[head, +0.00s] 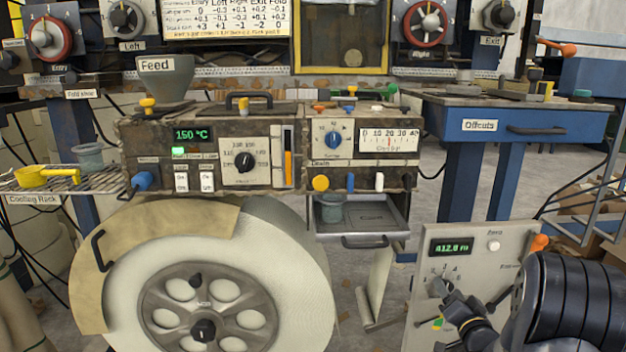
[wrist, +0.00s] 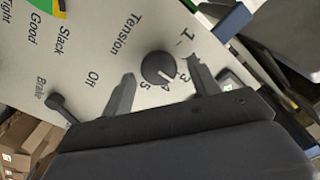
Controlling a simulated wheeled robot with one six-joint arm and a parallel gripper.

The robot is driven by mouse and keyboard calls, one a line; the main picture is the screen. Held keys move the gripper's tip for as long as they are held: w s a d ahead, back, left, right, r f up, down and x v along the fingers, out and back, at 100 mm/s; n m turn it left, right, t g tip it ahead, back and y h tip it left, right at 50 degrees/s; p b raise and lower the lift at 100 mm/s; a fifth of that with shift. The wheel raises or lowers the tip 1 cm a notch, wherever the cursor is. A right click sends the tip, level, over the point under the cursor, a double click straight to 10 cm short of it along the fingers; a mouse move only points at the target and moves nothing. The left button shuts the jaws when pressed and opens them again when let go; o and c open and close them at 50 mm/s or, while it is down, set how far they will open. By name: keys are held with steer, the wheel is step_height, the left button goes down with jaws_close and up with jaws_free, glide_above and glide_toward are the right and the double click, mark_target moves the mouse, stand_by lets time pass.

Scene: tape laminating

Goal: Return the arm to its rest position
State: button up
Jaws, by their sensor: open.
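My gripper (wrist: 161,70) is open in the wrist view, its two fingers apart in front of a white panel (wrist: 118,22). The dark round Tension knob (wrist: 157,67) shows between the fingertips; I cannot tell whether they touch it. In the head view my gripper (head: 455,303) is low at the right, in front of the grey panel (head: 505,244) with a green display (head: 451,246). My dark arm fills the lower right corner. The gripper appears empty.
A large pale roll (head: 265,262) stands at lower left. Above it is a control box (head: 258,110) reading 150 °C, with an open drawer (head: 374,219) at its right. A blue Offcuts bench (head: 560,130) stands behind the panel. A Brake lever (wrist: 60,107) lies left of the fingers.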

steer(key=s+n+b, duration=0.1)
steer(key=n, duration=0.1)
steer(key=n+b, duration=0.1)
steer(key=n, duration=0.1)
steer(key=s+n+b, duration=0.1)
steer(key=n+b, duration=0.1)
steer(key=n, duration=0.1)
steer(key=shift+s+r, duration=0.15)
steer(key=shift+s, duration=0.75)
